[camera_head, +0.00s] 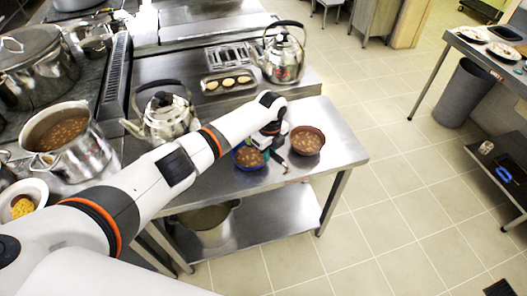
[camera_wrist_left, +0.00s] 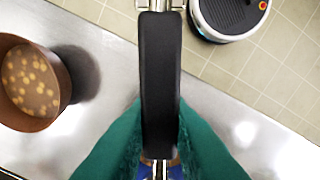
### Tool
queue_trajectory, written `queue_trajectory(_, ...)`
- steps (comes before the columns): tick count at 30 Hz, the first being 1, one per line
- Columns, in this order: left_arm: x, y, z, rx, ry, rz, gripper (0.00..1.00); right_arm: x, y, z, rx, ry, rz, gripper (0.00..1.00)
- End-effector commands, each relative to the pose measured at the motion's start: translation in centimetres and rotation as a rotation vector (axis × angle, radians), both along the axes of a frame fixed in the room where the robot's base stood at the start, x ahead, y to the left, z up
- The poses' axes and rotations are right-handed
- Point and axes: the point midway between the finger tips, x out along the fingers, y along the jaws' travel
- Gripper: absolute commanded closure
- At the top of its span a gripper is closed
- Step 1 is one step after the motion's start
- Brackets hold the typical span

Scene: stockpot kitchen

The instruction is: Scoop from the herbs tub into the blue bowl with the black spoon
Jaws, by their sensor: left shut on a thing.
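My left gripper (camera_head: 272,150) is over the steel table, between the blue bowl and a brown bowl. In the left wrist view its green fingers (camera_wrist_left: 160,125) are shut on a long black handle with metal at both ends, which looks like the black spoon (camera_wrist_left: 160,65). The spoon's scooping end is not clear in either view. The blue bowl (camera_head: 237,159) holds brown food with pale pieces and is partly hidden by my arm. A bit of blue shows at the bottom of the left wrist view. I cannot make out a herbs tub.
The brown bowl (camera_head: 306,140) of similar food stands right of my gripper and shows in the left wrist view (camera_wrist_left: 62,85). Kettles (camera_head: 283,58) (camera_head: 168,118) and a tray (camera_head: 228,82) stand behind. A large pot (camera_head: 90,155) is at left. The table's right end is clear.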

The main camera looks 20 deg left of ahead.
Motion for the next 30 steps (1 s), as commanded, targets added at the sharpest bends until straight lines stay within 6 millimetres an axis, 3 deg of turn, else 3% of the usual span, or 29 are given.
queue_trajectory(4,0.0,0.1,-2.1,0.000,0.001,0.001,1.00,0.0,0.1,-1.9,0.001,0.000,0.000,0.63)
queue_trajectory(6,-0.2,0.3,-1.1,-0.017,-0.034,0.001,1.00,0.0,0.1,-0.1,0.001,0.000,0.000,0.63)
queue_trajectory(9,-0.4,0.4,-1.0,-0.049,-0.089,0.000,1.00,0.0,0.1,1.0,0.001,0.000,0.000,0.63)
queue_trajectory(16,-1.3,0.8,-1.3,-0.190,-0.344,0.001,1.00,0.0,0.0,2.3,0.001,0.000,0.000,0.63)
queue_trajectory(21,-1.7,1.0,-2.1,-0.312,-0.567,0.000,1.00,0.0,0.1,0.2,0.001,0.000,0.000,0.63)
queue_trajectory(30,-2.1,1.2,-2.2,-0.425,-0.777,0.000,1.00,0.0,0.1,-2.8,0.001,0.000,0.000,0.63)
